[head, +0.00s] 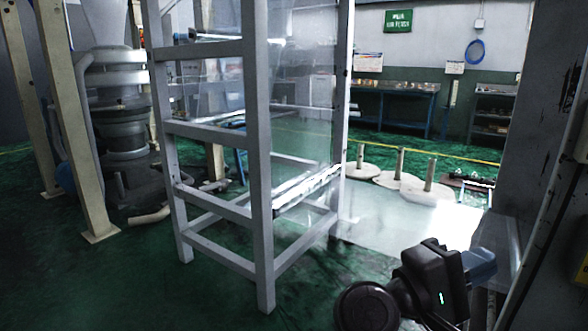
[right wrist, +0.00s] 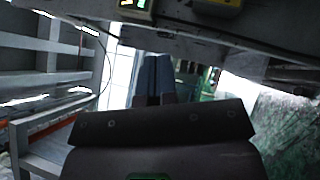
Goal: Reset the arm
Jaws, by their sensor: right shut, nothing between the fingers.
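My right gripper (head: 480,264) is at the lower right of the head view, its blue-grey fingers pointing right toward a grey machine post. In the right wrist view its two fingers (right wrist: 155,78) lie side by side, closed, with nothing between them. The dark wrist housing fills the lower middle of that view. My right arm comes in from the bottom of the head view. My left gripper is not in view.
A grey metal frame (head: 260,180) with clear film stands left of centre. A large grey post (head: 522,130) rises close on the right. Round bases with short posts (head: 400,180) stand behind on the green floor. Blue workbenches (head: 395,90) line the back wall. Green floor (head: 130,280) is open at lower left.

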